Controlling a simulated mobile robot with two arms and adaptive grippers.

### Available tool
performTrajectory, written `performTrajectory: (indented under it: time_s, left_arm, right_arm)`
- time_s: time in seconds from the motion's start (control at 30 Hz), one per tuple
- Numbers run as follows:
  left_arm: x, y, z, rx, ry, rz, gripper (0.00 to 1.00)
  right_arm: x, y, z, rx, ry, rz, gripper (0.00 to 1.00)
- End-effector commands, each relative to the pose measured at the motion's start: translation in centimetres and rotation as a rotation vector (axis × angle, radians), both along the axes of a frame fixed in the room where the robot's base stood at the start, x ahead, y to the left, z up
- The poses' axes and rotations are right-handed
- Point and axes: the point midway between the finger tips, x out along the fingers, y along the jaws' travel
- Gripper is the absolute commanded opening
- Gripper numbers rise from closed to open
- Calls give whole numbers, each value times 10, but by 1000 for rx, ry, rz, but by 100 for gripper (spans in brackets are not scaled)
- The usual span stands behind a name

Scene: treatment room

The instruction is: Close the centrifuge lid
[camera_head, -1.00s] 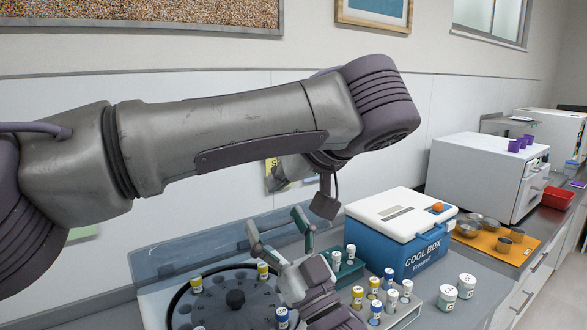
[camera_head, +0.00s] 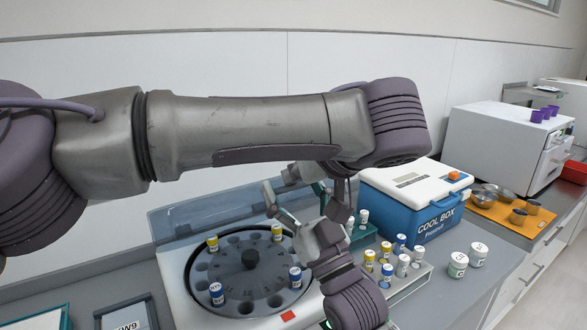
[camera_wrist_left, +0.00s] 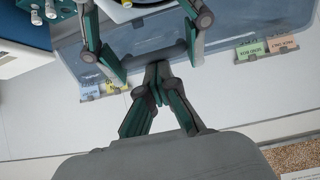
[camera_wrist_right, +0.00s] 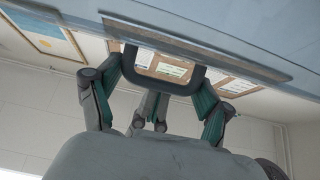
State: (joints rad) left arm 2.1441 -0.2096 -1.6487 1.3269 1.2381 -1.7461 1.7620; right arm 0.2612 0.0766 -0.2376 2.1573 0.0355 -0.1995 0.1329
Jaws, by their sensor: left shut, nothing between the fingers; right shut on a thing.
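The centrifuge (camera_head: 178,277) stands on the counter, its round rotor holding several capped tubes. Its translucent blue lid (camera_head: 205,212) stands raised along the back of the rotor. It also spans the top of the right wrist view (camera_wrist_right: 225,35), with a dark loop handle (camera_wrist_right: 178,88) on its edge. My right gripper (camera_wrist_right: 163,72) is shut on this handle, one finger at each end. In the left wrist view, my left gripper (camera_wrist_left: 156,72) is shut and empty, close to the lid and the right gripper's fingers. In the head view, my left arm hides much of the left gripper.
A cool box (camera_head: 405,208) stands right of the centrifuge, with a white tube rack (camera_head: 408,283) in front and a teal rack (camera_head: 363,233) beside it. Two white jars (camera_head: 457,264) stand further right.

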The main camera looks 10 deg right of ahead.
Motion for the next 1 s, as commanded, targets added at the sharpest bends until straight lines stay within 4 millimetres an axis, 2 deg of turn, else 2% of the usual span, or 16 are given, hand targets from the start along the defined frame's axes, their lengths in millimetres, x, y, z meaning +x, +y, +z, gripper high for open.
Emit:
performTrajectory:
  time_s: [0.03,0.07,0.3,0.33,0.4,0.77,0.87,1.0]
  left_arm:
    - [-11,-6,-15,5,29,-16,0]
    - [-13,-7,-17,5,30,-18,0]
    - [-15,-8,-19,6,29,-20,0]
    - [-15,-8,-19,7,30,-20,0]
    - [-15,-9,-19,7,29,-21,0]
    - [-12,-6,-16,4,21,-13,0]
    - [-12,-6,-15,3,21,-12,0]
    - [-12,-6,-15,3,20,-11,0]
  right_arm:
    - [2,-1,0,-1,0,-4,17]
    - [2,-1,1,-1,0,-4,16]
    - [1,-2,2,1,-5,-4,16]
    - [1,-2,3,1,-5,-4,80]
    - [1,-2,2,1,-5,-4,90]
    - [-1,-1,0,1,-2,-2,90]
    - [-8,-4,-7,0,0,-2,90]
    - [-28,-11,-23,0,2,-3,90]
